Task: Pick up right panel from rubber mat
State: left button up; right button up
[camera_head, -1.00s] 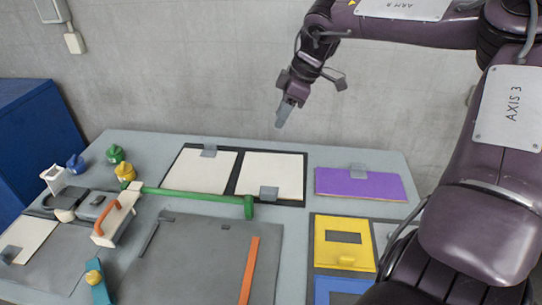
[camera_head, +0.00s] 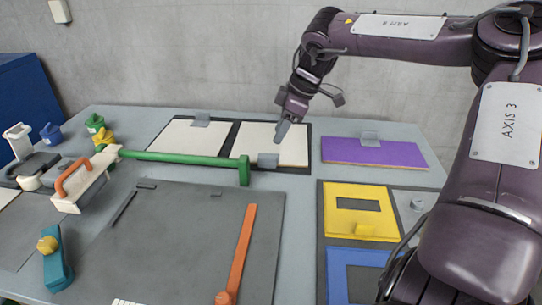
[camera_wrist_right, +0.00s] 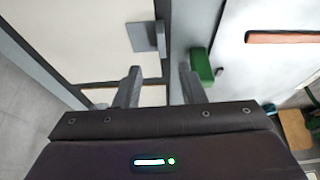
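The right panel (camera_head: 255,140) is a cream sheet lying on the dark rubber mat (camera_head: 308,150) at the back of the table. A grey tab (camera_head: 267,160) stands at its front edge. The left panel (camera_head: 185,140) lies beside it, with its tab at the far edge. My right gripper (camera_head: 282,131) is above the right panel, pointing down. In the right wrist view the gripper (camera_wrist_right: 160,82) has its fingers apart, with nothing between them. A cream panel (camera_wrist_right: 85,30) and a grey tab (camera_wrist_right: 143,37) show beyond the fingers. My left gripper is not in view.
A green bar (camera_head: 185,158) runs along the mat's front edge, its upright end close to the right panel's tab. A purple board (camera_head: 375,153) lies to the right, with a yellow frame (camera_head: 340,195) in front. A blue cabinet (camera_head: 25,105) stands at the left.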

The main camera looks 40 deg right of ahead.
aim_at(273, 157)
jog(key=x, duration=0.2)
jog(key=s+x, duration=0.1)
jog(key=x, duration=0.4)
jog(key=shift+s+d+f, duration=0.15)
jog(key=shift+d+f, duration=0.2)
jog(key=shift+w+a+f, duration=0.15)
jog(key=shift+w+f, duration=0.1)
jog(key=shift+f, duration=0.15)
grip_shut()
